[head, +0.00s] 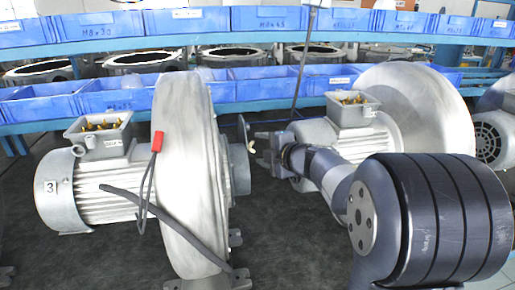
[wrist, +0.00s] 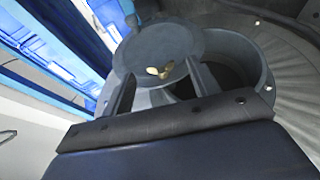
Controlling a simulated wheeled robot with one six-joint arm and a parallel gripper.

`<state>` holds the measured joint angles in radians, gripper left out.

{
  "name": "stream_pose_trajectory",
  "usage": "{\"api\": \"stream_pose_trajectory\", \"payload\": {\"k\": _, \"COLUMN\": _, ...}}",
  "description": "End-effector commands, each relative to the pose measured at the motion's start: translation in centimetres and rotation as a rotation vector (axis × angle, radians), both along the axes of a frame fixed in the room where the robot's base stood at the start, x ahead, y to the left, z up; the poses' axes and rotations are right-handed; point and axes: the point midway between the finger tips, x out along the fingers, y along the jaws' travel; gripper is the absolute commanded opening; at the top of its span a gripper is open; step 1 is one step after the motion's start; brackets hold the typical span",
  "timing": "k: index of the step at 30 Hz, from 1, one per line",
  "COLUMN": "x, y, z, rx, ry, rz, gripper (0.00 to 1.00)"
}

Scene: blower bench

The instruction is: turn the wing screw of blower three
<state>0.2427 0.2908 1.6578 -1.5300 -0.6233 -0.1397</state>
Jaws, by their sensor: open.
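Blower three (head: 95,185) stands at the left in the head view, with a "3" on its grey motor. Its outlet (wrist: 262,70) is a round, dark opening in the wrist view. A round grey cover plate (wrist: 150,45) overlaps part of this opening. The small brass-coloured wing screw (wrist: 160,72) sits on the plate; it shows pale in the head view (head: 252,147). My gripper (head: 261,146) is open in front of the outlet side. In the wrist view its fingers lie either side of the wing screw; I cannot tell whether they touch it.
A second blower (head: 415,105) stands behind my arm at the right. A red tag (head: 157,141) and a dark cable (head: 150,205) hang on blower three. Blue bins (head: 115,30) line the racks behind. The dark bench top (head: 285,245) is clear in front of my gripper.

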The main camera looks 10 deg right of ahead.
Motion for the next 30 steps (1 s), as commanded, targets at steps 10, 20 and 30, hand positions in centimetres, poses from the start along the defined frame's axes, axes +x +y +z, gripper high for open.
{"api": "stream_pose_trajectory", "payload": {"k": 10, "x": 2.4, "y": 1.0, "z": -0.7, "rx": 0.000, "ry": 0.000, "rz": -0.001, "gripper": 0.57}}
{"api": "stream_pose_trajectory", "payload": {"k": 20, "x": 2.4, "y": 1.0, "z": -0.7, "rx": 0.000, "ry": 0.000, "rz": -0.001, "gripper": 0.48}}
{"api": "stream_pose_trajectory", "payload": {"k": 30, "x": 2.3, "y": 1.0, "z": -0.7, "rx": 0.000, "ry": 0.000, "rz": -0.001, "gripper": 0.20}}
